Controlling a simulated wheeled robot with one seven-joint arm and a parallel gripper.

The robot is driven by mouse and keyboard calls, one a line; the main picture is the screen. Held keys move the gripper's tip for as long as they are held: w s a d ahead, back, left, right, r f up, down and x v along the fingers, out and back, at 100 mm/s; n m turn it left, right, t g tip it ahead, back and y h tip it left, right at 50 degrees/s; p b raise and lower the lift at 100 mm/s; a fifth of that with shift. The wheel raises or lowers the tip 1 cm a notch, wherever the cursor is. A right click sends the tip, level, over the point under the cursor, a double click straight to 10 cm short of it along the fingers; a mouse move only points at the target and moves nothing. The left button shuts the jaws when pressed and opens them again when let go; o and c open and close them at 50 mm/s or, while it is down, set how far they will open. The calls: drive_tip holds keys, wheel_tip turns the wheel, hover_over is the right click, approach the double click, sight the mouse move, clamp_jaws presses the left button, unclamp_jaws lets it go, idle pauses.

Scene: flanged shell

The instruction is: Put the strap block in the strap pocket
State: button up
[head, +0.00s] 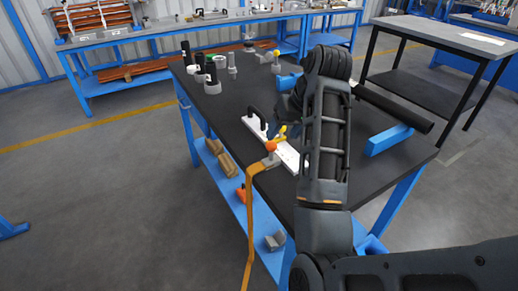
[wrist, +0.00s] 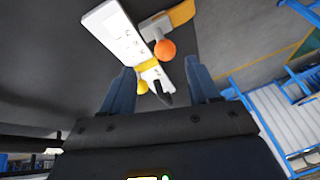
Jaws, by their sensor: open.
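The strap block appears to be the grey piece (head: 269,160) topped by an orange ball (head: 271,146), at the end of an orange-yellow strap (head: 249,215) on the table's front edge. In the wrist view the orange ball (wrist: 165,49) and grey piece (wrist: 154,27) lie beside a white plate (wrist: 115,32). The plate (head: 291,156) carries a black handle and yellow parts. I cannot make out the strap pocket. My gripper (wrist: 160,68) is open and empty, with the plate's yellow end (wrist: 148,66) showing between its fingers. My arm partly hides the plate in the head view.
The dark table (head: 225,115) holds several black and grey cylinders (head: 211,78) at the back left. A blue block (head: 389,139) and a long black tube (head: 395,107) lie to the right. Brown blocks (head: 226,163) sit on the lower shelf. The table's left-middle surface is clear.

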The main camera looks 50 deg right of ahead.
sight(273, 145)
drive_tip(key=x, duration=0.4)
drive_tip(key=a+x, duration=0.1)
drive_tip(key=x, duration=0.2)
drive_tip(key=shift+w+d+f, duration=0.15)
drive_tip(key=shift+w+f, duration=0.1)
drive_tip(key=shift+f, duration=0.25)
drive_tip(key=shift+c, duration=0.4)
clamp_jaws()
